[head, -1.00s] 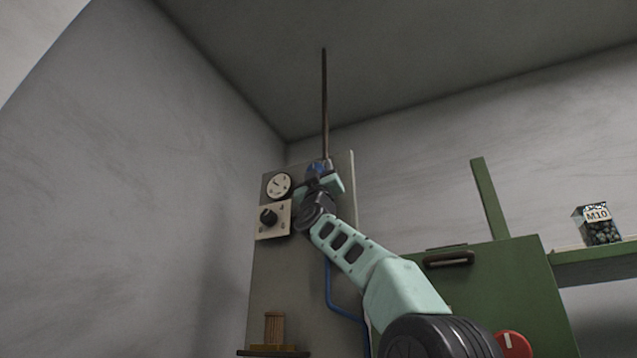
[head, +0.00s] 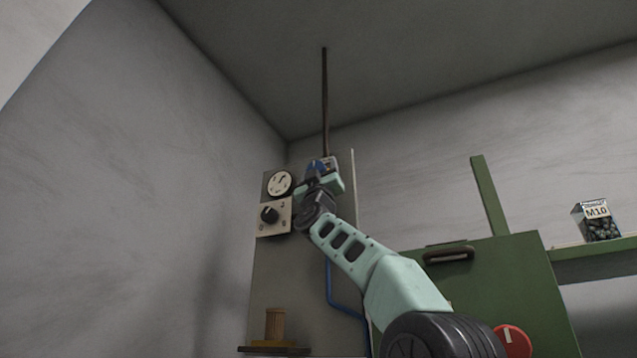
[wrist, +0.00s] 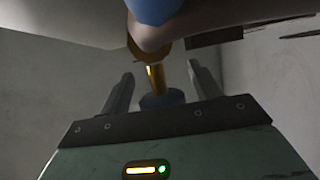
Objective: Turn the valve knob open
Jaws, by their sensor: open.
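A blue part (head: 316,166), which looks like the valve, sits on the panel at the foot of a dark vertical pipe. My gripper (head: 321,168) is right at it and partly hides it. In the wrist view my gripper (wrist: 162,72) has its two fingers spread apart. A brass stem (wrist: 157,78) with a blue-grey round piece (wrist: 161,99), perhaps the knob, shows between them. No clear contact of the fingers with it shows. A larger blue and brown body (wrist: 155,10) is close above.
The grey panel (head: 285,290) carries a round white gauge (head: 279,183) and a plate with a black knob (head: 269,214), left of my gripper. A blue pipe (head: 332,290) runs below. A green cabinet (head: 500,285) and an M10 container (head: 596,220) are at right.

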